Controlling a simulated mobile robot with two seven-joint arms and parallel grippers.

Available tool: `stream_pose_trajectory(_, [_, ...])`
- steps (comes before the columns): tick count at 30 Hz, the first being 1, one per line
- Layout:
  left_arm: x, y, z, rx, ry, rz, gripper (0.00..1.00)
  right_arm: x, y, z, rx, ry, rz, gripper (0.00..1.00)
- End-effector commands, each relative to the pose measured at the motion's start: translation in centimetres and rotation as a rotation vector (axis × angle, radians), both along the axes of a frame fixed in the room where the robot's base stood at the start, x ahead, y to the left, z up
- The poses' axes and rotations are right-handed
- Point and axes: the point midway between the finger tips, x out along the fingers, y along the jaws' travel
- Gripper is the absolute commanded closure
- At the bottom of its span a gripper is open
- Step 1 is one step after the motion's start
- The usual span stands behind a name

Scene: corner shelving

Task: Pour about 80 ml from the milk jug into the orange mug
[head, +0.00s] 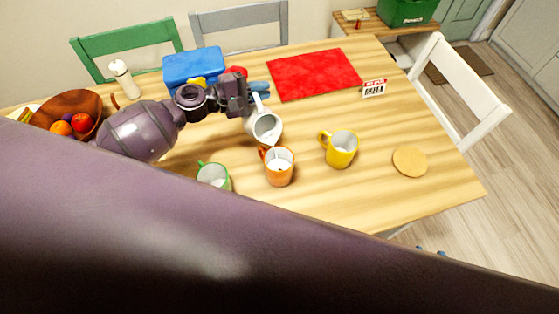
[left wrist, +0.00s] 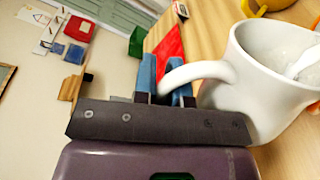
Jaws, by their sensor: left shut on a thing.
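The white milk jug (head: 265,126) is held off the table, tilted, with its mouth toward the orange mug (head: 279,176). My left gripper (head: 260,90) is shut on the jug's handle, its blue fingers on either side. In the left wrist view the jug (left wrist: 255,85) shows pale contents and a white streak by its lip; I cannot tell if it is flowing. The orange mug stands upright on the table just below the jug, pale inside; its level is unclear. Small blue tips of my right gripper (head: 431,251) show past the table's front edge, mostly hidden.
A yellow mug (head: 341,150) stands to the right and a green mug (head: 214,176) to the left of the orange one. A fruit bowl (head: 72,108), blue box (head: 192,66), red mat (head: 313,75), small sign (head: 374,87) and round coaster (head: 410,161) are also on the table.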

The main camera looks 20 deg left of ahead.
Motion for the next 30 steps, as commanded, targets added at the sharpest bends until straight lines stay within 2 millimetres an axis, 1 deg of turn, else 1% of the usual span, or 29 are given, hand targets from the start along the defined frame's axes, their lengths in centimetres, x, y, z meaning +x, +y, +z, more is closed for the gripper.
stream_pose_trajectory(1, [0.4,0.4,-0.6,-0.055,0.053,0.001,1.00,0.0,0.0,-0.8,-0.001,0.006,0.001,0.57])
stream_pose_trajectory(3, [0.7,0.7,-0.1,-0.103,0.097,-0.002,1.00,0.1,0.0,-0.7,0.000,0.007,0.002,0.57])
stream_pose_trajectory(5, [0.8,0.7,0.0,-0.113,0.108,-0.003,1.00,0.3,0.1,-0.5,0.000,0.002,0.002,0.57])
stream_pose_trajectory(8, [0.9,0.8,-0.3,-0.126,0.122,-0.002,1.00,0.4,0.1,-0.5,0.000,-0.003,0.002,0.57])
stream_pose_trajectory(12, [1.3,1.3,-1.4,-0.170,0.170,-0.002,1.00,0.1,0.1,-1.4,0.000,0.002,0.002,0.57])
stream_pose_trajectory(15, [1.5,1.4,-1.7,-0.197,0.197,-0.005,1.00,-0.2,0.1,-2.0,0.000,0.010,0.001,0.57])
stream_pose_trajectory(24, [1.6,1.6,-1.7,-0.212,0.210,-0.004,1.00,-1.1,-0.1,-2.7,0.000,0.032,-0.003,0.57])
stream_pose_trajectory(30, [1.7,1.6,-1.6,-0.212,0.210,-0.004,1.00,-1.0,-0.1,-2.7,0.000,0.032,-0.004,0.57])
